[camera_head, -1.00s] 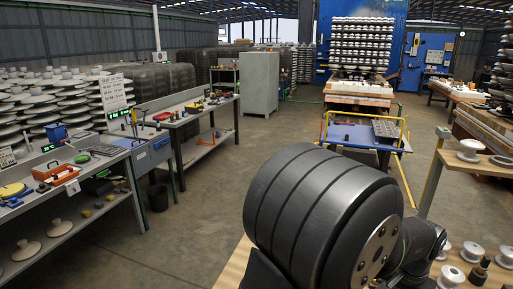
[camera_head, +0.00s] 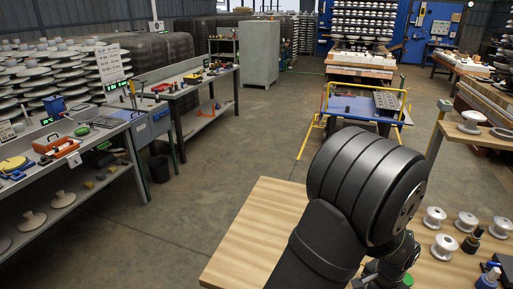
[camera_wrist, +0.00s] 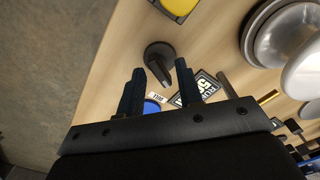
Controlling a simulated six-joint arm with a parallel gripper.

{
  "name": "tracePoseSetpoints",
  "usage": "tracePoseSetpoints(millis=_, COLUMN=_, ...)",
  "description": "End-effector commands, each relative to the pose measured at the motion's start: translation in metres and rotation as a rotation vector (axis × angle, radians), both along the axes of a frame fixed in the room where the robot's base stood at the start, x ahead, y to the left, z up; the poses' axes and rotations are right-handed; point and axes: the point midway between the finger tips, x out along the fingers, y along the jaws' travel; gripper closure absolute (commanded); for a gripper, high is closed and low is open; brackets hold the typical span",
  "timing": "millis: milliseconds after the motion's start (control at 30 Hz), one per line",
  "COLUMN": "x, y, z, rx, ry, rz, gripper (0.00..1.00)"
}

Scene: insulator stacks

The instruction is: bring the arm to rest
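In the wrist view my gripper (camera_wrist: 160,66) is open, its two dark fingers apart with nothing held between them. It is above a light wooden table (camera_wrist: 112,85). A dark object with a round base and a stem (camera_wrist: 160,56) lies on the table beyond the fingertips. In the head view my black arm fills the lower middle, over the wooden table (camera_head: 262,215). The gripper is not clearly visible there.
In the wrist view, shiny domed pieces (camera_wrist: 285,35) and a yellow object (camera_wrist: 180,7) lie around.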

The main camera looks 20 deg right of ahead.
Motion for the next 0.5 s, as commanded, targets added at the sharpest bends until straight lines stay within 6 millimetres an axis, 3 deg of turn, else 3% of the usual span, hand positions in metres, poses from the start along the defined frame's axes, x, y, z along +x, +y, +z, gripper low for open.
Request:
tracePoseSetpoints(millis=67, x=0.000, y=0.000, z=0.000, rx=0.000, ry=0.000, rz=-0.059, gripper=0.67)
tracePoseSetpoints(millis=500, x=0.000, y=-0.001, z=0.091, rx=-0.005, ry=-0.001, rz=-0.055, gripper=0.67)
